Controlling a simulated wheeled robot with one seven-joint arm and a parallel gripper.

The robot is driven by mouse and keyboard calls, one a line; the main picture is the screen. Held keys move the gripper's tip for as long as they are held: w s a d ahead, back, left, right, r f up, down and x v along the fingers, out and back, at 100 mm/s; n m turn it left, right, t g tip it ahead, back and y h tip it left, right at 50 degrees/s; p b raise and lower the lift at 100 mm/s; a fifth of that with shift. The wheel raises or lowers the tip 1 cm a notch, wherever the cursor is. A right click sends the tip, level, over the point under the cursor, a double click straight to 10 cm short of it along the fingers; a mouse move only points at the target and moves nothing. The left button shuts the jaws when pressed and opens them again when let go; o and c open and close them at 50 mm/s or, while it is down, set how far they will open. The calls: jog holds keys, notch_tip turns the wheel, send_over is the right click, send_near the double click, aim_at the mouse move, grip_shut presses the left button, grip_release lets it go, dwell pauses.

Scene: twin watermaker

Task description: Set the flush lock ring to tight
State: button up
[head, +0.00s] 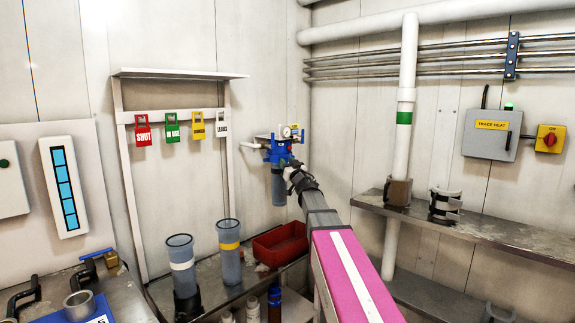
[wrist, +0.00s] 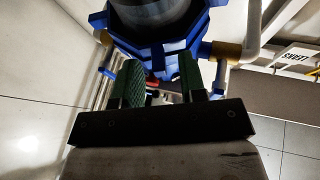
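A blue filter unit (head: 279,150) with a gauge on top and a grey-blue bowl (head: 278,187) hangs at the back wall corner in the head view. In the wrist view, a blue faceted ring (wrist: 203,28) surrounds a dark round bowl (wrist: 150,12); it appears to be the flush lock ring. No tight marking is readable. My gripper (wrist: 159,72) is close to the ring's near edge, its two green-padded fingers apart with a gap between them. A blue part of the ring shows beyond the gap; contact cannot be told. In the head view my arm hides part of the unit.
A rack with coloured tags (head: 173,127) stands left of the unit. Below are two clear cylinders (head: 229,255) and a red bin (head: 280,243). A shelf (head: 480,228) and white pipe (head: 405,115) are at right. Pipe stubs (wrist: 222,50) flank the ring.

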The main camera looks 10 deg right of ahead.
aim_at(277, 159)
grip_shut()
jog(key=a, duration=0.3)
jog(key=shift+s+a, duration=0.1)
jog(key=shift+s, duration=0.1)
jog(key=shift+r, duration=0.1)
grip_release()
jog(key=shift+a, duration=0.15)
jog(key=shift+w, duration=0.1)
